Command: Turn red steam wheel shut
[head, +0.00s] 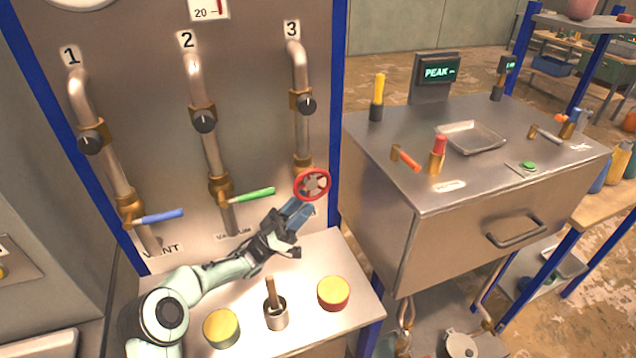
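The red steam wheel (312,184) is a small round handwheel with a grey spoked middle, on the third pipe (301,130) under the number 3. My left gripper (303,208) reaches up from the lower left, its blue-grey fingers at the lower left edge of the wheel. The fingertips overlap the wheel's rim in the picture. I cannot tell whether they touch it or how far apart they are. My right gripper is not in view.
A blue lever (162,216) and a green lever (250,195) are on the pipes to the left. A metal cabinet (440,200) stands close on the right.

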